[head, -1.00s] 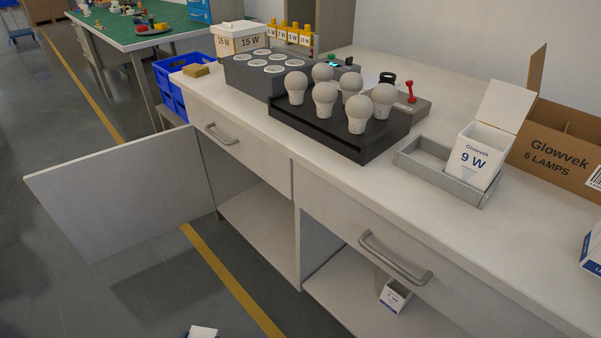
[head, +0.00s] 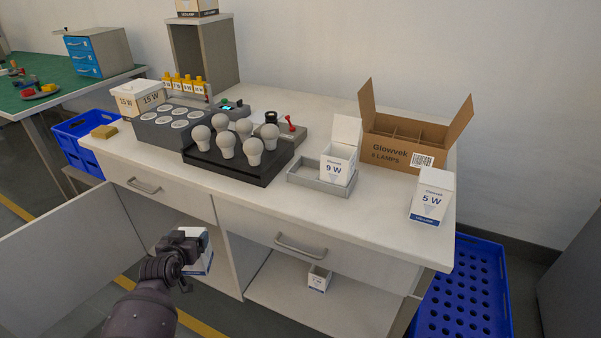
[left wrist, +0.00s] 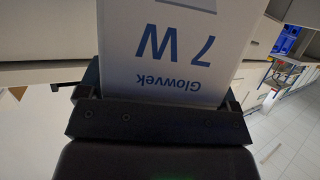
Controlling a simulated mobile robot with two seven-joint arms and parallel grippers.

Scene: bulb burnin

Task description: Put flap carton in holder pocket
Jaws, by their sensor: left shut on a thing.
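My left gripper (head: 184,248) is shut on a white and blue carton (head: 203,254), in front of the open cabinet and below the bench top. In the left wrist view this carton (left wrist: 178,52) fills the space beyond the jaws and reads "Glowvek 7 W", upside down. The grey holder (head: 304,180) lies on the bench, with its left pocket empty. A 9 W carton (head: 336,168) with its flap raised stands upright in the holder's right part. My right gripper is not in view.
A black tray of bulbs (head: 262,175) stands left of the holder. A brown Glowvek box (head: 390,155) and a 5 W carton (head: 430,204) stand to the right. A small carton (head: 318,279) sits on the lower shelf. The open cabinet door (head: 62,250) is left of my gripper.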

